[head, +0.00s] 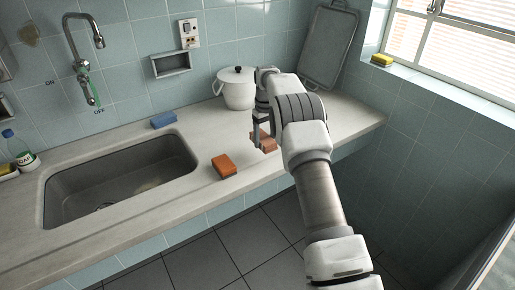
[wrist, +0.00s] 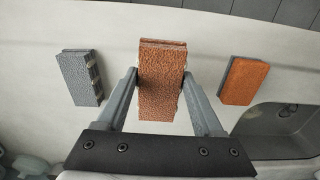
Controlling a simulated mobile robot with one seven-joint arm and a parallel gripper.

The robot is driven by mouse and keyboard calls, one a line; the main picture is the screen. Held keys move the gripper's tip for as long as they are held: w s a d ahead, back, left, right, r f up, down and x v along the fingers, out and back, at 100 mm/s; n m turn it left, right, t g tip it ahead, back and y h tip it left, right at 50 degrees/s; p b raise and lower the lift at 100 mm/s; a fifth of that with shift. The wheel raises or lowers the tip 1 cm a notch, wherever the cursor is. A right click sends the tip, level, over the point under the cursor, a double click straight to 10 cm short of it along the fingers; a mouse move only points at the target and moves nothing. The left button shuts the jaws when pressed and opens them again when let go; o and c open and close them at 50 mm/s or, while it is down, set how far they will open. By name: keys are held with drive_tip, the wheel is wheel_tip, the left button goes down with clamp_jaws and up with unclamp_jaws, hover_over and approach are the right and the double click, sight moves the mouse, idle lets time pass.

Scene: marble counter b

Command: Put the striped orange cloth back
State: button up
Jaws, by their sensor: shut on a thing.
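My gripper (head: 259,136) is shut on an orange-brown block-shaped thing (head: 267,142), which I take for the striped orange cloth. In the wrist view the fingers (wrist: 163,88) press its two long sides, and the cloth (wrist: 161,105) shows a rough face and a layered far edge. Clear stripes do not show on it. It is over the counter right of the sink; I cannot tell if it touches the surface. My arm hides part of the area behind it in the head view.
An orange sponge with a dark underside (head: 224,166) lies at the counter's front edge, beside the sink (head: 120,178). A grey ridged block (wrist: 79,78) lies on the cloth's other side. A blue sponge (head: 163,119) is behind the sink. A white pot (head: 236,90) and grey tray (head: 328,47) stand behind.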

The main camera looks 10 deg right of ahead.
sight(258, 155)
drive_tip(key=shift+w+a+f, duration=0.9)
drive_tip(key=shift+w+a, duration=0.1)
drive_tip(key=shift+a, duration=0.15)
drive_tip(key=shift+f, duration=2)
drive_tip(key=shift+f, duration=0.15)
drive_tip(key=o, duration=1.3)
